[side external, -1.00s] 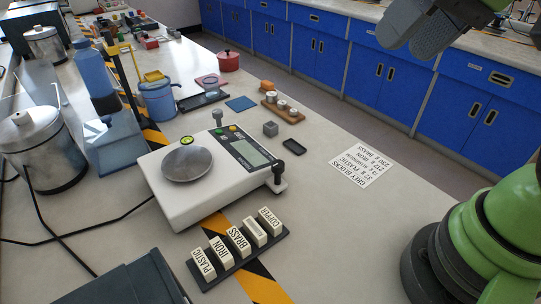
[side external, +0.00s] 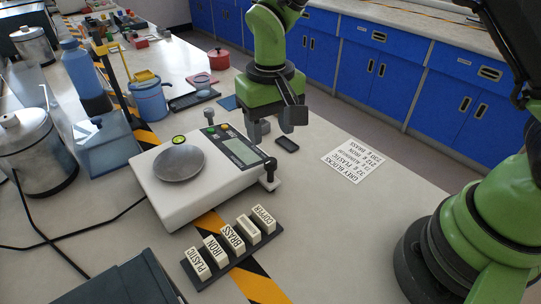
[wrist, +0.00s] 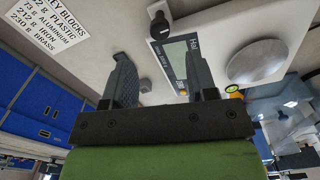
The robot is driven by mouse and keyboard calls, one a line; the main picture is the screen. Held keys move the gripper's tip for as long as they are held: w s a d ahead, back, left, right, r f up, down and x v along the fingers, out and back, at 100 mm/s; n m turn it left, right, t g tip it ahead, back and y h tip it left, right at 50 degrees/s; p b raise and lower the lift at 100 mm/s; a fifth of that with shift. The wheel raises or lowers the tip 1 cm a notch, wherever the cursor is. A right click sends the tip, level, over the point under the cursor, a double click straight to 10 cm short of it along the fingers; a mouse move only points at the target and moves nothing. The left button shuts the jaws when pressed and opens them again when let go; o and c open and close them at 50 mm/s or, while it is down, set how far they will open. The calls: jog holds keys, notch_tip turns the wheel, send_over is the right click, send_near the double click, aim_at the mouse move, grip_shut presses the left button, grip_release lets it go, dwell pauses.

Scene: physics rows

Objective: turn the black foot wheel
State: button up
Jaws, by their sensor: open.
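The black foot wheel (side external: 269,167) stands on a short post at the right corner of the white scale (side external: 190,203). It also shows in the wrist view (wrist: 159,27), at the top, beyond the fingertips. My gripper (side external: 273,122) is open with nothing gripped, above the bench behind the wheel and apart from it. Its two fingers (wrist: 158,68) point towards the wheel's side of the scale in the wrist view. The scale's round pan (side external: 180,163) and display (side external: 241,151) are clear of the gripper.
A grey block (side external: 264,127) and a small black tray (side external: 287,144) lie close to my gripper. A rack of labelled blocks (side external: 234,249) stands in front of the scale. A printed sheet (side external: 353,160) lies flat to the right.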

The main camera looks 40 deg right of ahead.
aim_at(270, 161)
notch_tip(270, 161, down, 7)
jog(key=shift+f, duration=0.1)
dwell(0.3)
jog(key=c, duration=0.9)
